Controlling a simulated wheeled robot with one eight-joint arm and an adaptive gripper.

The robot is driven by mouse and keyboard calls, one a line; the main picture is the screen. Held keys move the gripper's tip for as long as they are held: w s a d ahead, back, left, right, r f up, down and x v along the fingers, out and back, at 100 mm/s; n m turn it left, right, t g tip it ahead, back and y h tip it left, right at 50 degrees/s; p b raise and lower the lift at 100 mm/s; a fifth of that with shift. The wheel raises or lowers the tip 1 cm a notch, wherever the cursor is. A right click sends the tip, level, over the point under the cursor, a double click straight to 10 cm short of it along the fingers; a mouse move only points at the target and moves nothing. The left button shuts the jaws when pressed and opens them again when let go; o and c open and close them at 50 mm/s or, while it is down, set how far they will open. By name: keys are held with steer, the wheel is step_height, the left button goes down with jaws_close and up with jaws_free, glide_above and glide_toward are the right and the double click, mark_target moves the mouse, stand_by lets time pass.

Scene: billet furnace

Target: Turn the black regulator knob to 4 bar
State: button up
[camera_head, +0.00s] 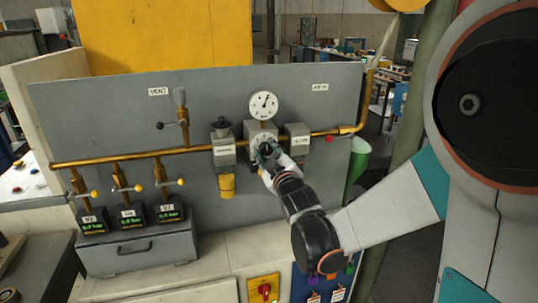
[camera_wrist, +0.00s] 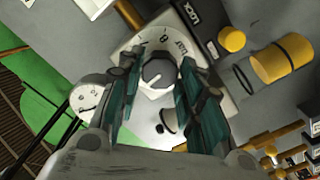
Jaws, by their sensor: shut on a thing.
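The black regulator knob (camera_wrist: 158,75) has a white pointer mark and sits in front of a pale dial ring (camera_wrist: 182,42) with printed numbers and words. My gripper (camera_wrist: 163,70) is shut on the knob, one finger on each side of it. In the head view my gripper (camera_head: 267,152) is at the regulator (camera_head: 259,128) and hides the knob. The round white pressure gauge (camera_head: 263,105) stands just above the regulator, its needle pointing up and slightly right. The gauge also shows in the wrist view (camera_wrist: 88,97). Its numbers are too small to read.
A grey panel (camera_head: 330,90) carries a brass pipe (camera_head: 120,157) and a yellow-bottomed filter unit (camera_head: 226,183) left of the regulator. A grey block (camera_head: 298,142) sits close on the right. Several green displays (camera_head: 128,218) stand lower left. A red rotary switch (camera_head: 264,289) is below.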

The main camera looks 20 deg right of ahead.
steer(key=n, duration=0.3)
steer(key=shift+n, duration=2.2)
steer(key=o, duration=1.1)
steer(key=shift+c, duration=0.2)
steer(key=s, duration=1.2)
steer(key=shift+s, duration=0.1)
